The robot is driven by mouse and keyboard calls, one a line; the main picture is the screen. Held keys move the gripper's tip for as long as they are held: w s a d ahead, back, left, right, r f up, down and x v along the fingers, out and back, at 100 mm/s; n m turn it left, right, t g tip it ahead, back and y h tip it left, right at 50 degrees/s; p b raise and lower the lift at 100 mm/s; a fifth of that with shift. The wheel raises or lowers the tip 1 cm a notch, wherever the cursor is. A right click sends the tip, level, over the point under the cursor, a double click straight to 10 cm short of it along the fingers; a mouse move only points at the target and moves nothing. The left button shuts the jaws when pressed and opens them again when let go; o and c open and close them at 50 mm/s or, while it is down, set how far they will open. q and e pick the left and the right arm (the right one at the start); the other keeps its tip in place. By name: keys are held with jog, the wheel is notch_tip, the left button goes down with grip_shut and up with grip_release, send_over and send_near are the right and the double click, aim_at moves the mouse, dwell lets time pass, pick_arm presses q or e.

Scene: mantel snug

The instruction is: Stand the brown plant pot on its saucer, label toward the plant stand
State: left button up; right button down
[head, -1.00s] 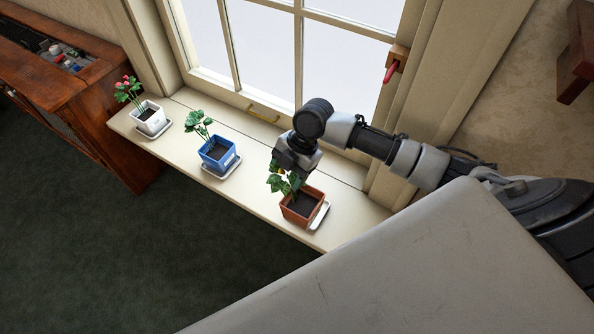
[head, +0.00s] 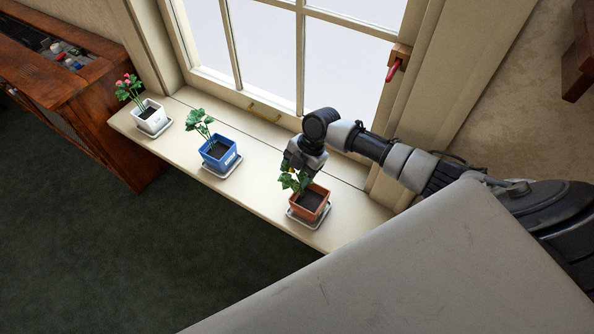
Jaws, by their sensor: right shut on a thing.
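The brown plant pot (head: 309,203), with a leafy green plant, is upright at the right part of the window sill. It is on or just above its pale saucer (head: 297,220), whose rim shows along the pot's front and left; I cannot tell if they touch. My right gripper (head: 300,170) is at the pot's back left edge, shut on the pot; its fingertips are largely hidden by leaves. No label shows on the pot sides I can see. My left gripper is not in view. I cannot tell which piece of furniture is the plant stand.
A blue pot (head: 217,160) and a white pot (head: 150,119), each with a plant and saucer, stand further left on the sill (head: 262,200). A wooden cabinet (head: 70,105) is at the left. The window and its red handle (head: 392,70) are behind my right arm.

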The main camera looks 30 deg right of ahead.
jog(key=shift+c, duration=1)
grip_release()
jog(key=p+v, duration=0.8)
jog(key=v, duration=0.4)
